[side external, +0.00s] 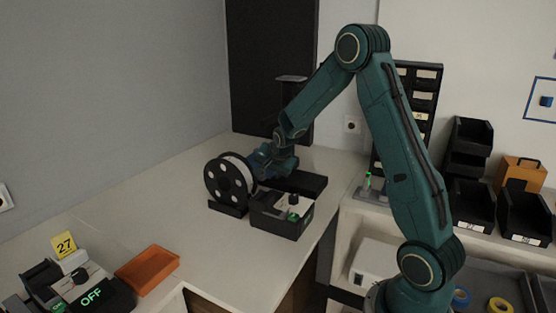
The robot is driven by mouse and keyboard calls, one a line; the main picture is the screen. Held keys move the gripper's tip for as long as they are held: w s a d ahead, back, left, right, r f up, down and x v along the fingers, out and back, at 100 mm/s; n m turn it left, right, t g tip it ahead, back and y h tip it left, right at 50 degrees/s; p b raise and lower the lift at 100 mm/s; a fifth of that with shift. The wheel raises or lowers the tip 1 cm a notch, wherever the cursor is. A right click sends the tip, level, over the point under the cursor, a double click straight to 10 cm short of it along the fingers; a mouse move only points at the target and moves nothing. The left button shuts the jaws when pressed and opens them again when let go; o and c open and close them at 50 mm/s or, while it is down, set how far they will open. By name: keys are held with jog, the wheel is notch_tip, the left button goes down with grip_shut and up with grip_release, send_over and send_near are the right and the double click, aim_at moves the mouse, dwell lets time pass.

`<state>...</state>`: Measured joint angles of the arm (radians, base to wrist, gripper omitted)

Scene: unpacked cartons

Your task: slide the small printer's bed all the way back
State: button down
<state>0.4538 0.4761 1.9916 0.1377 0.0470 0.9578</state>
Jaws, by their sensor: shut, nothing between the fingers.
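The small printer appears to be the dark machine at the back of the counter, with a low black base (310,184) and a thin upright topped by a small plate (291,78). My gripper (262,170) is low over the left part of this base, behind a black-and-white spool (230,180). It is shut and holds nothing. The spool and my wrist hide the fingertips and most of the area around them. I cannot make out the bed or tell whether my gripper touches it.
A black control box (282,215) with a knob stands in front of the base. Black bins (472,203) stand at right. The counter's middle is clear.

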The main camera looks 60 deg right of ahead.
jog(key=shift+w+a, duration=0.1)
jog(key=shift+w, duration=0.05)
jog(key=shift+s, duration=0.55)
jog(key=s, duration=0.3)
jog(key=shift+s, duration=0.15)
jog(key=v, duration=1)
jog(key=s+a+r+n+y, duration=0.1)
jog(key=s+a+r+n, duration=0.25)
jog(key=a, duration=0.35)
jog(key=s+a+r+n+y, duration=0.1)
jog(key=s+a+r+n, duration=0.25)
jog(key=a, duration=0.25)
jog(key=s+a+n+y, duration=0.2)
jog(key=s+a+n, duration=0.7)
jog(key=s, duration=0.3)
jog(key=shift+a+r+n+y, duration=0.25)
jog(key=shift+r+n+y, duration=0.05)
jog(key=shift+r+n, duration=0.1)
